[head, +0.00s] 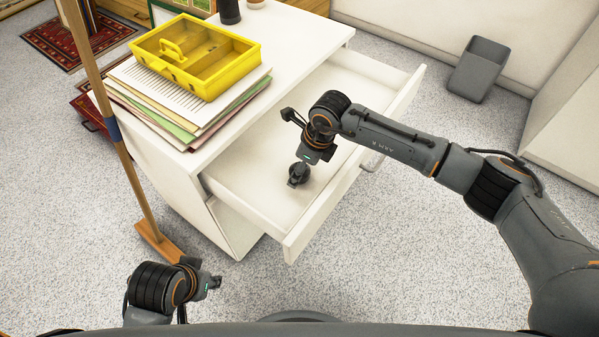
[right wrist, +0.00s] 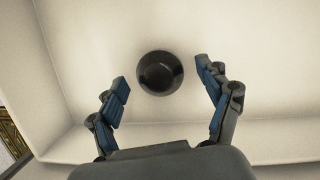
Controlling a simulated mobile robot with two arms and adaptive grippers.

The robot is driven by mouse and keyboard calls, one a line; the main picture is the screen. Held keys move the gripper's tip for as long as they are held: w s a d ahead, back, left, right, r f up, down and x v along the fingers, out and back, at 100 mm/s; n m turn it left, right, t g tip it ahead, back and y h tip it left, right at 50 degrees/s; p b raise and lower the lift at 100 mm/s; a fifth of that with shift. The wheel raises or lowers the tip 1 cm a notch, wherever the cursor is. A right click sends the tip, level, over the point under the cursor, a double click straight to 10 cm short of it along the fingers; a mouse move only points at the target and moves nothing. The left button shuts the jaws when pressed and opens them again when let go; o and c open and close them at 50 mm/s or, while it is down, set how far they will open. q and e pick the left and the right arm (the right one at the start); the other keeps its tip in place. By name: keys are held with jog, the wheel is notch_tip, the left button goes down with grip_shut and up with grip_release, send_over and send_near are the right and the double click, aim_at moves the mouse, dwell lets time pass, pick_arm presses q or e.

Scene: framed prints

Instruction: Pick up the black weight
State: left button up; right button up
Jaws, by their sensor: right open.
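The black weight (head: 298,177) sits on the floor of the open white drawer (head: 262,192). In the right wrist view it is a round, dark, glossy shape (right wrist: 160,73) seen from above. My right gripper (head: 312,157) reaches down into the drawer, just over the weight. In the right wrist view its two blue-padded fingers stand apart on either side of the weight, with clear gaps and no contact visible. My left gripper (head: 204,285) is low at the left, away from the drawer; its finger opening cannot be made out.
The drawer's front panel (head: 350,190) and side walls surround the weight. On the white cabinet (head: 300,45) a yellow tray (head: 205,85) rests on stacked papers (head: 140,92). A broom (head: 125,165) stands at left. A grey bin (head: 478,70) is at back right.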

jog(key=shift+f, duration=0.3)
jog(key=shift+w+r, duration=0.1)
jog(key=c, duration=1.4)
